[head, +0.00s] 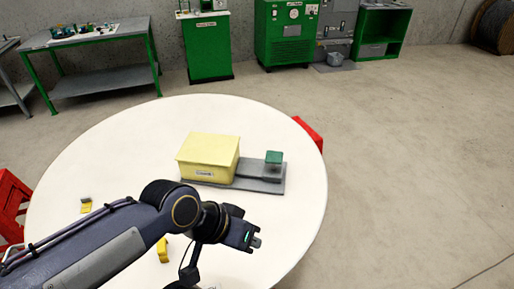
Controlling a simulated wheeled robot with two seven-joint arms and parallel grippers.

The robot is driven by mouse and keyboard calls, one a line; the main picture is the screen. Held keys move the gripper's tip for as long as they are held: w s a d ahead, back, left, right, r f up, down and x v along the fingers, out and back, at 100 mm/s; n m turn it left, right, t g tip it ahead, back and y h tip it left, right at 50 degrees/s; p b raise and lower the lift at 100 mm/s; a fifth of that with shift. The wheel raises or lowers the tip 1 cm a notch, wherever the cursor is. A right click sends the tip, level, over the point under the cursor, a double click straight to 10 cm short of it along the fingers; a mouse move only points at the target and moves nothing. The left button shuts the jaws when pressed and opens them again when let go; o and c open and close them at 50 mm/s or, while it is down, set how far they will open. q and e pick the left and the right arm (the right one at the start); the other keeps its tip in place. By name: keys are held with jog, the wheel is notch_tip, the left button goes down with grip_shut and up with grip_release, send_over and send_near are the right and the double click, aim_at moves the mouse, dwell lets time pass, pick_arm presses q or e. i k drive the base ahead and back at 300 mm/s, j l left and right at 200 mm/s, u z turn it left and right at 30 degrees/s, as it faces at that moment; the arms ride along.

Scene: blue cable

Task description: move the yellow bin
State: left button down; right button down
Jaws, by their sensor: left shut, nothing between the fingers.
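The yellow bin (207,158) is a boxy pale-yellow container with a small label on its front. It sits on the left part of a flat grey base (262,185) on the round white table. My left arm comes in from the lower left, and its gripper (257,242) is shut and empty. In the picture the gripper is below and to the right of the bin, apart from it. My right gripper does not show.
A small green block (273,157) stands at the right of the grey base. Small yellow items (86,206) lie on the white table (115,135); one is close to my arm. Red chairs (12,205) stand at the table's edge. Green workshop furniture (208,47) lines the back wall; the floor at right is clear.

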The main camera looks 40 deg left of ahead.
aim_at(247, 175)
jog(key=i+l+z, duration=0.2)
jog(key=i+l, duration=0.2)
jog(key=i+l+z, duration=0.2)
jog(key=i, duration=0.3)
jog(key=i+u, duration=0.5)
jog(key=u, duration=0.2)
jog(key=i+l+u, duration=0.15)
jog(key=u, duration=0.2)
jog(key=i+j+u, duration=0.1)
jog(key=u, duration=0.35)
jog(key=i+u, duration=0.6)
jog(key=u, duration=0.25)
jog(key=i+l+u, duration=0.15)
jog(key=u, duration=0.3)
jog(key=i, duration=0.05)
